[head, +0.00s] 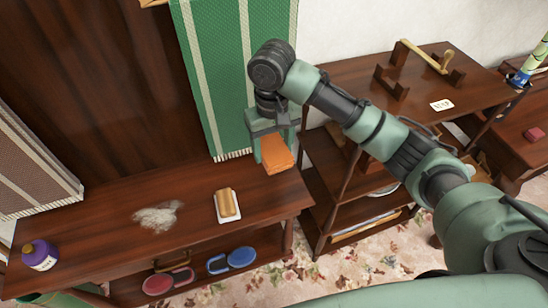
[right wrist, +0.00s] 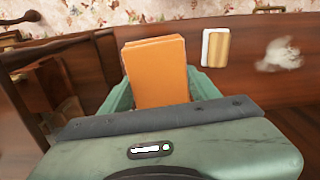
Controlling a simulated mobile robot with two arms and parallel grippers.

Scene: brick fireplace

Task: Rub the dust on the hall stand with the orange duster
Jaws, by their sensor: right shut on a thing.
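The hall stand (head: 100,210) is dark brown wood with a flat top. A pale grey patch of dust (head: 158,215) lies on its top, left of the middle; it also shows at the right of the right wrist view (right wrist: 280,54). My right gripper (head: 272,152) is shut on the orange duster (head: 278,155), which fills the space between the fingers in the right wrist view (right wrist: 155,72). It holds the duster over the right end of the stand, to the right of the dust and apart from it. My left gripper is not in view.
A tan brush-like block on a white tray (head: 228,206) sits between the dust and the duster. A purple bottle (head: 40,255) stands at the stand's left end. A green striped cloth (head: 225,75) hangs behind. A shelf unit (head: 400,85) stands at right.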

